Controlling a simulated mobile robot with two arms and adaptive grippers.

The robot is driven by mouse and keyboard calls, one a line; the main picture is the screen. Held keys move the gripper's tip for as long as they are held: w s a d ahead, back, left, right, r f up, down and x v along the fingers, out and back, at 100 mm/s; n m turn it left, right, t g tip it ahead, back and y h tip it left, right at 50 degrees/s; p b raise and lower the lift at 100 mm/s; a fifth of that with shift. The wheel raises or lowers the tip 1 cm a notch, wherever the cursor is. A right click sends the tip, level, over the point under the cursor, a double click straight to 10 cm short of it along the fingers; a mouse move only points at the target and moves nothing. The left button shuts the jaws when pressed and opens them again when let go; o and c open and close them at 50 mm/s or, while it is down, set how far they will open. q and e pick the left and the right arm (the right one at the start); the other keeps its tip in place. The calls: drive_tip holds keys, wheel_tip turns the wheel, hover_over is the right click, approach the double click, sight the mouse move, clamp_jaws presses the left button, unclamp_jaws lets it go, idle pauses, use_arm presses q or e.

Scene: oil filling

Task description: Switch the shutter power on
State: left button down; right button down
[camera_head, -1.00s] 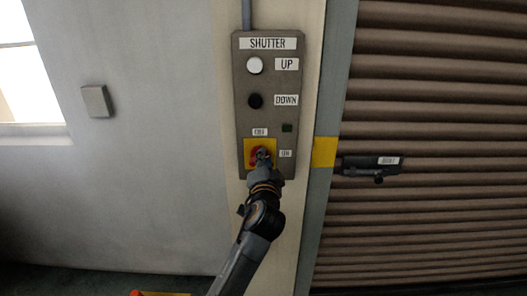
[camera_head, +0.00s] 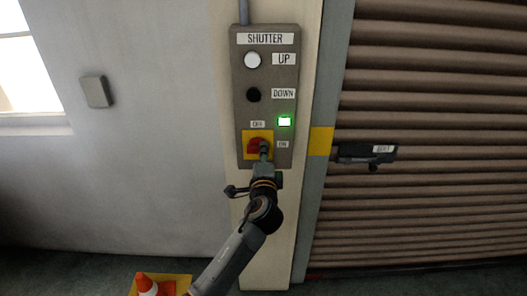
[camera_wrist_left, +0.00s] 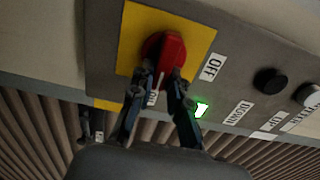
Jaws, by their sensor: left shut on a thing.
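The grey shutter control panel (camera_head: 240,105) is on the pillar, with a white UP button (camera_head: 252,60) and a black DOWN button (camera_head: 254,95). The red rotary power switch (camera_head: 256,145) sits on a yellow plate, with OFF above it and ON to its right. A small indicator (camera_head: 285,121) is lit green. My left gripper (camera_head: 264,154) is at the switch. In the left wrist view the gripper (camera_wrist_left: 157,92) has its fingers on either side of the red switch (camera_wrist_left: 163,52), shut on its handle. The right gripper is not in view.
A small box (camera_head: 96,91) is on the left wall.

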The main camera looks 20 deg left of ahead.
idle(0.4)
use_arm(q)
drive_tip(key=c, duration=1.3)
unclamp_jaws()
drive_tip(key=v, duration=1.2)
drive_tip(key=shift+f, duration=0.1)
